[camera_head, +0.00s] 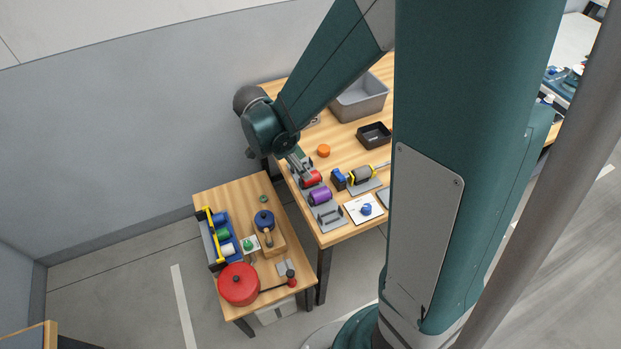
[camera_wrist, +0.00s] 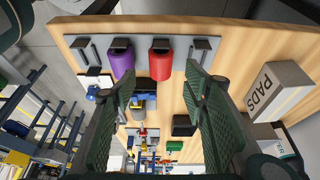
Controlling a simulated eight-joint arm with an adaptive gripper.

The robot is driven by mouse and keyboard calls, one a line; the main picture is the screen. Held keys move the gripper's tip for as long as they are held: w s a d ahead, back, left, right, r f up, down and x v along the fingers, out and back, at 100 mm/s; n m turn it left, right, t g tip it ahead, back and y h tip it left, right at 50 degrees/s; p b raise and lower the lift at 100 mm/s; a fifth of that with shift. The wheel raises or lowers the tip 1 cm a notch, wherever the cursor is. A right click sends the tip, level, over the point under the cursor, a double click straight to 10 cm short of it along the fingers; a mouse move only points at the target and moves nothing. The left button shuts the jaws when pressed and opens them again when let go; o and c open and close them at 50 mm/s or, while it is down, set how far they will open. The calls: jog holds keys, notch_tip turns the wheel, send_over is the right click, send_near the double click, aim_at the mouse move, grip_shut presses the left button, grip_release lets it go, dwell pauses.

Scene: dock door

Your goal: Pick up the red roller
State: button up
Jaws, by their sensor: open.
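My gripper (camera_head: 301,168) is open and empty, pointing down just above the red roller. The gripper's fingers (camera_wrist: 160,88) are spread wide in the wrist view.
An orange disc (camera_head: 323,150), black tray (camera_head: 374,135) and grey bin (camera_head: 360,101) stand farther back. A lower table (camera_head: 215,198) holds a red pot (camera_head: 239,284).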

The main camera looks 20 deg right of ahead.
jog(key=shift+f, duration=0.1)
jog(key=shift+x, duration=1.25)
jog(key=shift+d, duration=0.15)
jog(key=shift+b+x, duration=0.55)
jog(key=shift+x, duration=1.9)
jog(key=shift+c, duration=0.5)
jog(key=c, duration=0.9)
